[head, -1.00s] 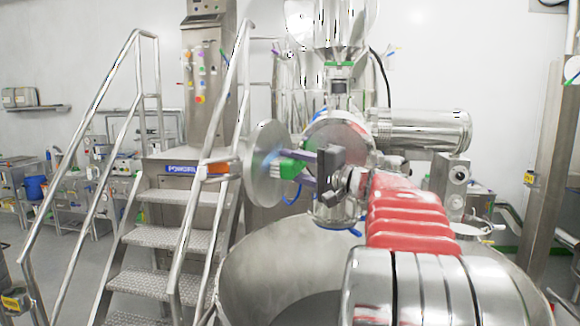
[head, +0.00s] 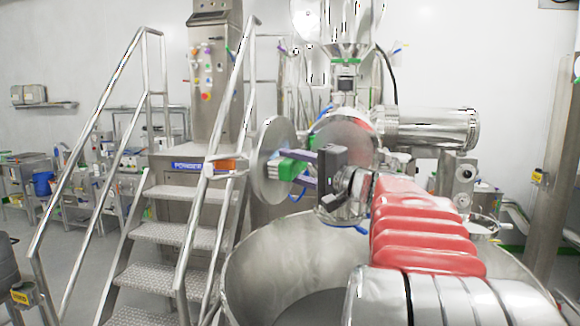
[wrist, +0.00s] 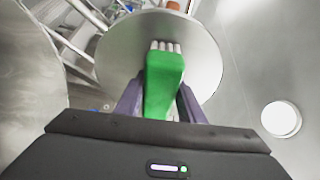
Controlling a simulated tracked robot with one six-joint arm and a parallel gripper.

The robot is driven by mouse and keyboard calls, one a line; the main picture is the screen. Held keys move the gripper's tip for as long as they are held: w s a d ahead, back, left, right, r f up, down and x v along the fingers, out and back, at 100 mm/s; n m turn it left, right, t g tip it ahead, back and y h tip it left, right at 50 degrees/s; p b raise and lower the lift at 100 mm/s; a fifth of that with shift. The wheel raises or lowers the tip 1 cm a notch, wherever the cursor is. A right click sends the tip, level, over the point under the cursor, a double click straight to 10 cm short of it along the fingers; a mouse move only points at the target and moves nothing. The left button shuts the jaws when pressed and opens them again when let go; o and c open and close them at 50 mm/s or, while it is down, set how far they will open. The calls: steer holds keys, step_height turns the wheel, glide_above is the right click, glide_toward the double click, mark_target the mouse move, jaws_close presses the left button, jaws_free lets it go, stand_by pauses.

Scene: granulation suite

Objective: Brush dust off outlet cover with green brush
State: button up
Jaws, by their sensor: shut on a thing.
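My gripper (head: 302,174) is shut on the green brush (head: 289,169), with a purple finger on each side of it. In the wrist view the green brush (wrist: 164,82) points away from my gripper (wrist: 160,100), its pale bristles at the far end. The outlet cover (head: 270,158) is a round grey metal disc standing on edge in the head view. In the wrist view the bristles lie in front of the outlet cover (wrist: 125,50). I cannot tell whether they touch it. No dust can be made out on its face.
A large open steel bowl (head: 245,270) lies below my arm. Steel steps (head: 175,235) with handrails (head: 215,130) stand close on the left of the disc. A steel machine with a horizontal cylinder (head: 425,130) stands behind my arm. Open floor (head: 75,260) shows at far left.

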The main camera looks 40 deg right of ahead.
mark_target(292, 166)
steer(key=shift+s+a, duration=0.25)
steer(key=shift+a, duration=0.35)
steer(key=shift+s+a, duration=0.3)
steer(key=shift+a, duration=0.3)
steer(key=shift+s+a, duration=0.25)
steer(key=shift+a, duration=0.35)
steer(key=shift+r, duration=0.1)
steer(key=shift+w+a+r, duration=0.1)
steer(key=shift+w+r, duration=0.05)
steer(key=shift+r, duration=0.35)
steer(key=shift+w+d, duration=0.5)
steer(key=shift+d, duration=0.35)
steer(key=shift+w+d, duration=0.5)
steer(key=shift+d, duration=0.35)
steer(key=shift+c, duration=0.4)
